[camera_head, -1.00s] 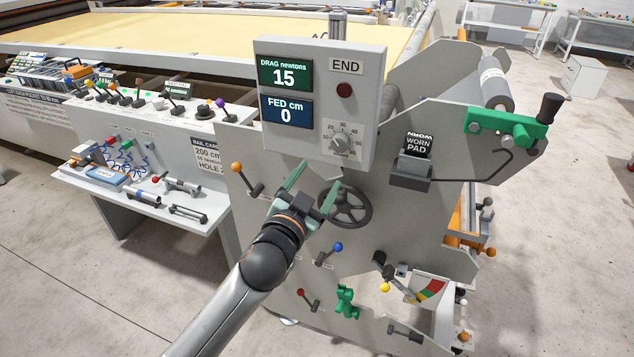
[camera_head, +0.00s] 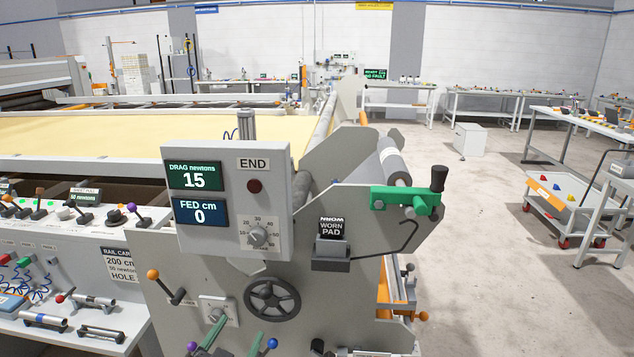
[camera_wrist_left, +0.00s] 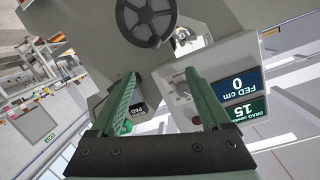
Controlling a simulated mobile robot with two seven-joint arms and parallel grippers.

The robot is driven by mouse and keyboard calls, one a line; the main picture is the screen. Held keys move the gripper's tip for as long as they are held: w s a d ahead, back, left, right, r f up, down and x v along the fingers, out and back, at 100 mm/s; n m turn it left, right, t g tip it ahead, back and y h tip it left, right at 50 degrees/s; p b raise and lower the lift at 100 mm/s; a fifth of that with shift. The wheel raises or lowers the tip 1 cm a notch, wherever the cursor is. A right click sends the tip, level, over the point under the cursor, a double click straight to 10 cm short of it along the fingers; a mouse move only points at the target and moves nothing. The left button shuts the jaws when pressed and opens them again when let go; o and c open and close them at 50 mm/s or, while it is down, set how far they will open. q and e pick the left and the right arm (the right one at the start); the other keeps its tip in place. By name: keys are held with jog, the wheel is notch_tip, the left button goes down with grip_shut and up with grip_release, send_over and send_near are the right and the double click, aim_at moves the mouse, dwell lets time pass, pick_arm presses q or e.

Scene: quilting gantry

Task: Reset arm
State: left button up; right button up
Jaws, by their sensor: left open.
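My left gripper (camera_head: 237,330) shows at the bottom edge of the head view, with only its green finger tips in the picture. In the left wrist view its two green fingers (camera_wrist_left: 161,76) are spread apart with nothing between them. The dark handwheel (camera_head: 272,300) on the grey end panel (camera_head: 330,275) stands just above the gripper in the head view. The wheel also shows beyond the fingers in the wrist view (camera_wrist_left: 146,18); the fingers look clear of it. The rest of my left arm is out of the head view. My right gripper is in neither view.
A display box (camera_head: 226,201) reading DRAG 15 and FED 0 juts from the panel. An orange-knobbed lever (camera_head: 166,287) is left of the wheel, a green crank (camera_head: 407,200) at upper right. A lever console (camera_head: 60,225) stands left. Open floor (camera_head: 490,270) lies right.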

pick_arm(q)
jog(key=s+f+n+g+h, duration=0.1)
jog(key=s+f+n+g, duration=0.2)
jog(key=s+f, duration=2.1)
jog(key=g, duration=0.3)
jog(key=shift+s+d+g, duration=0.2)
jog(key=shift+s+g, duration=0.1)
jog(key=shift+s, duration=0.05)
dwell(0.4)
